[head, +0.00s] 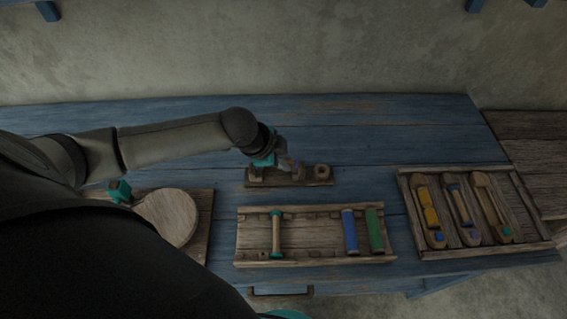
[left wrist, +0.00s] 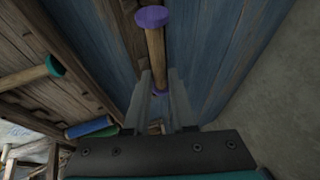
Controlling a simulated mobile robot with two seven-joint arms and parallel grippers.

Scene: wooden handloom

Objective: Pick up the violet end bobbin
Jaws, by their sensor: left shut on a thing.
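The violet end bobbin (left wrist: 156,52) shows in the left wrist view as a bare wooden shaft with a violet disc at each end. My left gripper (left wrist: 159,84) is shut on it near one end, and the shaft runs out past the fingertips. In the head view my left gripper (head: 287,162) is over the small wooden stand (head: 290,181) behind the bobbin tray. The bobbin is small and hard to make out there. My right gripper is not in view.
The bobbin tray (head: 243,240) holds a teal-ended bobbin (head: 276,235), a blue bobbin (head: 349,232) and a green bobbin (head: 375,231). A shuttle tray (head: 405,190) stands at right. A round wooden disc (head: 168,217) is at left. Blue tabletop (head: 420,130) is clear at the back right.

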